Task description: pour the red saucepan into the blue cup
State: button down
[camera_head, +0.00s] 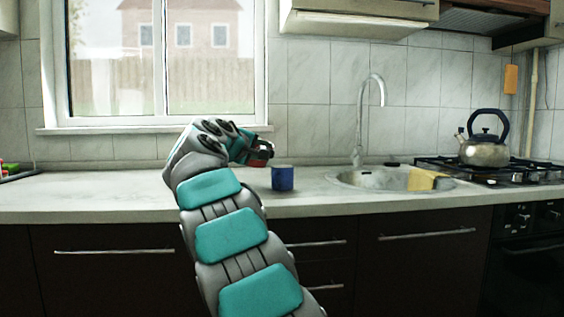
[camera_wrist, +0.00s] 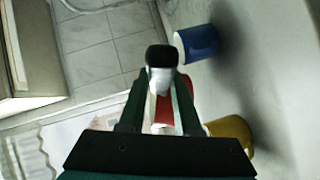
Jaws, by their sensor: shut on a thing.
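The blue cup (camera_head: 282,179) stands on the counter, just right of my gripper (camera_head: 246,150) in the head view. It also shows at the upper right of the wrist view (camera_wrist: 197,42). My gripper is shut on the red saucepan, at what looks like its dark and silver handle (camera_wrist: 161,68). A red part of the saucepan (camera_wrist: 164,110) shows between the fingers in the wrist view. In the head view only a little red (camera_head: 258,163) shows under my gripper, left of the cup and apart from it. The saucepan's inside and its tilt cannot be told.
A yellow-brown vessel (camera_wrist: 232,131) stands near the cup in the wrist view; my arm seems to hide it in the head view. The sink (camera_head: 372,180) with its tall tap (camera_head: 361,120) lies right of the cup. A kettle (camera_head: 484,152) stands on the hob.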

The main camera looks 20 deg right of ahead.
notch_tip(320, 180, up, 8)
jog(key=w+a+n+h+p, duration=0.1)
jog(key=w+a+n+p, duration=0.1)
jog(key=p, duration=0.5)
jog(key=shift+w+a+n+p, duration=0.2)
jog(key=shift+a+n+p, duration=0.15)
jog(key=shift+n, duration=0.35)
jog(key=shift+r, duration=0.1)
